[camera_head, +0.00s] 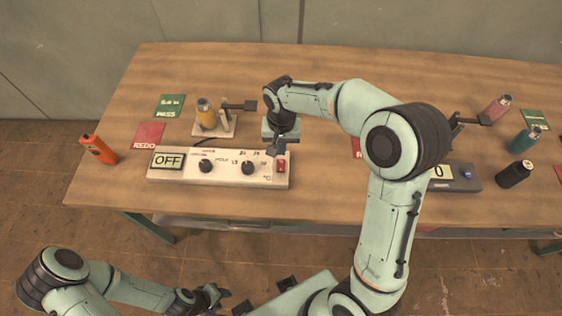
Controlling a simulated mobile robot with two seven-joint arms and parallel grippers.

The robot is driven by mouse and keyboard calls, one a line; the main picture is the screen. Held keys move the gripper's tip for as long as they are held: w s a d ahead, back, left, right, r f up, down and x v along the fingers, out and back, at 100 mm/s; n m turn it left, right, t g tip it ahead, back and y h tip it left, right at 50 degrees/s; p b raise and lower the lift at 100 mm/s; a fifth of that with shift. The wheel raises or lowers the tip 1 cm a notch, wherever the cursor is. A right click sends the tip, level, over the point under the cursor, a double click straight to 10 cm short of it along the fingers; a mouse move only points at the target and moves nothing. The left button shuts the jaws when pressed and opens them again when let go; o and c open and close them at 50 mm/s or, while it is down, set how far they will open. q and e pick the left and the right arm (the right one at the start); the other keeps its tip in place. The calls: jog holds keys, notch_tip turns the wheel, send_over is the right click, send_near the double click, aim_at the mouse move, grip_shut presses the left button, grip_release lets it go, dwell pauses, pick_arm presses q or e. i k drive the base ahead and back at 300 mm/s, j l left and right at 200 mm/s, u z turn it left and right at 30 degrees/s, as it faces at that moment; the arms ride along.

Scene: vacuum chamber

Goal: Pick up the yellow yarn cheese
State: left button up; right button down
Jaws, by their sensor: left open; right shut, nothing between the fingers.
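The only yellow thing I see is a small cylinder (206,113) with a bluish-grey top; its yarn texture is too small to make out. It stands upright on a pale stand (226,129) with a dark side arm, at the back left of the table. My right gripper (277,149) is shut and empty, pointing down over the right end of the control box, to the right of and nearer than the yellow cylinder. My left gripper (217,294) is open and empty, low in front of the table and far from the cylinder.
The white control box (222,178) reads OFF and has knobs and a red switch (281,165). An orange bottle (99,149), a red card (149,135) and a green card (170,105) lie left. Pink (496,109), teal (525,139) and black (515,174) cylinders stand right.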

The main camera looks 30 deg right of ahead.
aim_at(205, 110)
jog(key=k, duration=1)
